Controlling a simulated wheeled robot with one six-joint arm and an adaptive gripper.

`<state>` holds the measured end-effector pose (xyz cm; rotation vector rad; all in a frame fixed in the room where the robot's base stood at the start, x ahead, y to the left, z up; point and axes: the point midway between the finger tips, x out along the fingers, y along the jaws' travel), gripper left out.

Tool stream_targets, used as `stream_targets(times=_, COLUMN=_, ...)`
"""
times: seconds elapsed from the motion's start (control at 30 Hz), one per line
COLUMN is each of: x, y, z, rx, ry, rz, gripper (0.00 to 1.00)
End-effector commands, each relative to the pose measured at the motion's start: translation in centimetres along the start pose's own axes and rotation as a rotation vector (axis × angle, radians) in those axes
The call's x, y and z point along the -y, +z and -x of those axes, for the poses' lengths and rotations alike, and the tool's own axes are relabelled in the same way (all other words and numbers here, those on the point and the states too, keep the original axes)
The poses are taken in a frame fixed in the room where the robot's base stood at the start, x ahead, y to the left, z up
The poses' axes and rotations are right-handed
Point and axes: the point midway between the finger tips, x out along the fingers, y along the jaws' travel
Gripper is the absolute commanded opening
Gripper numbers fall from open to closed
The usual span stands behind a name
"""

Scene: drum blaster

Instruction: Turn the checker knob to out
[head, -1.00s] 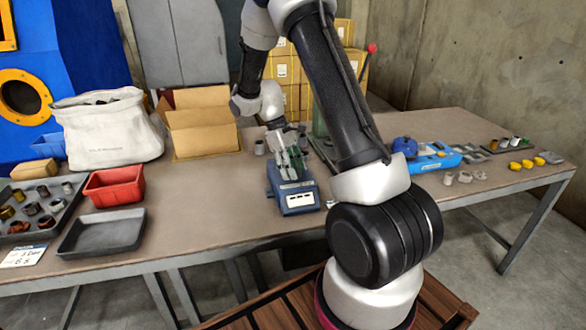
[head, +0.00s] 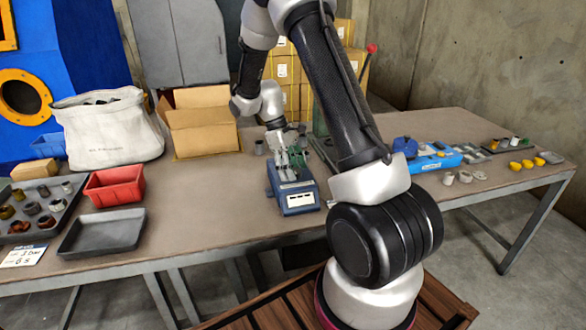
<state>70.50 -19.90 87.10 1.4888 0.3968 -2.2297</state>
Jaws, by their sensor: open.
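The blue checker box (head: 297,200) stands on the table, with a white label on its front face. My gripper (head: 290,173) points down over the top of the box. Its fingers look parted, low over the box's top. The knob cannot be made out; the fingers cover that area. Whether the fingers touch anything cannot be told at this size.
An empty grey tray (head: 101,232), a red bin (head: 115,186) and a tray of metal parts (head: 22,219) are at the left. A white sack (head: 107,135) and an open carton (head: 203,130) stand behind. A blue device (head: 436,160) and yellow cups (head: 526,163) are at the right.

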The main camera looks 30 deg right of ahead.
Motion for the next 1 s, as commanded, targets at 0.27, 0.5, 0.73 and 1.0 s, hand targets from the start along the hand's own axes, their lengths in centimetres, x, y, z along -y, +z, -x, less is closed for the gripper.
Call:
stream_targets(times=0.27, x=-0.1, y=-0.1, z=3.8, rx=-0.006, ry=0.003, rz=-0.001, gripper=0.61)
stream_targets(times=0.5, x=0.0, y=-0.1, z=9.0, rx=-0.004, ry=0.002, rz=0.000, gripper=0.61)
stream_targets(times=0.73, x=0.0, y=-0.1, z=11.7, rx=-0.001, ry=0.001, rz=0.000, gripper=0.61)
stream_targets(times=1.0, x=0.0, y=0.0, z=12.0, rx=0.000, ry=0.000, rz=0.000, gripper=0.61)
